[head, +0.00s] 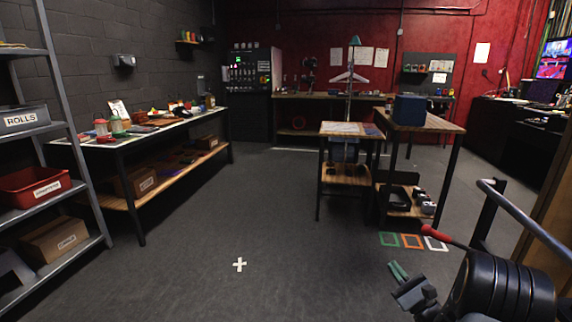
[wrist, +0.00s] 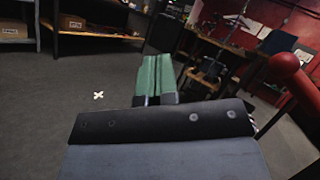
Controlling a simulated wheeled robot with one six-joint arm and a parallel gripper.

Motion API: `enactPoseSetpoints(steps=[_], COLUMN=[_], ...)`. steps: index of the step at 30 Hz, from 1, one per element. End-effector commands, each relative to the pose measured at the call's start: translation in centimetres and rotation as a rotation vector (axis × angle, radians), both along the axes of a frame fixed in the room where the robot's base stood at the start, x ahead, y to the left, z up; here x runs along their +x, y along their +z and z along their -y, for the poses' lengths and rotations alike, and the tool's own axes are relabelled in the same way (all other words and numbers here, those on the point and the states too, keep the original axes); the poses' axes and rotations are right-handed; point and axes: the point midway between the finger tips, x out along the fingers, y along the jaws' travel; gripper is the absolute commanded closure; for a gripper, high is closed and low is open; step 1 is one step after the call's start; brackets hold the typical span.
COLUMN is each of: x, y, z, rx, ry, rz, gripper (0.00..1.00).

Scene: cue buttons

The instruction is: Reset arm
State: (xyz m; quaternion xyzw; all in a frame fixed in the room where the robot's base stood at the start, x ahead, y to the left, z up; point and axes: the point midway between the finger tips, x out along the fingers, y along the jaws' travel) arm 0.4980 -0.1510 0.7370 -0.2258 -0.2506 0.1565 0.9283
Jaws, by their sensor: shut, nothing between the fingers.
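My gripper (head: 399,271) shows at the lower right of the head view, held low over the grey floor. Its two green fingers are together with nothing between them, and the wrist view shows them side by side (wrist: 155,76). No object touches the fingers. A red-ended lever (head: 437,234) is just above and to the right of my gripper in the head view. A large red rounded part (wrist: 286,68) fills the right side of the wrist view. No cue buttons can be made out clearly.
A white cross (head: 239,264) marks open floor. A long workbench (head: 140,131) and a shelf rack (head: 72,135) stand left. A wooden table (head: 433,121) with a blue box (head: 409,110) stands right of centre. Green, orange and white floor squares (head: 411,241) lie before it.

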Motion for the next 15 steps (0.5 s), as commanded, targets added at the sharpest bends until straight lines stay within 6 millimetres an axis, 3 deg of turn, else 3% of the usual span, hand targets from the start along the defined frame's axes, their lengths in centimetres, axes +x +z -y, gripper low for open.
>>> enactPoseSetpoints(steps=[1,5,6,9,12,15], x=[-0.1,-2.8,-4.2,-8.7,-13.1,-16.5], y=[4.3,10.1,11.7,14.7,17.1,19.3], z=[-3.3,-12.0,-14.5,-19.2,-21.2,-21.1], rx=[-0.065,-0.307,-0.408,-0.696,-1.024,-1.363], ry=[0.117,0.446,0.549,0.772,0.936,1.030], rz=[-0.022,-0.117,-0.146,-0.206,-0.236,-0.231], gripper=[1.00,1.00,1.00,1.00,1.00,1.00])
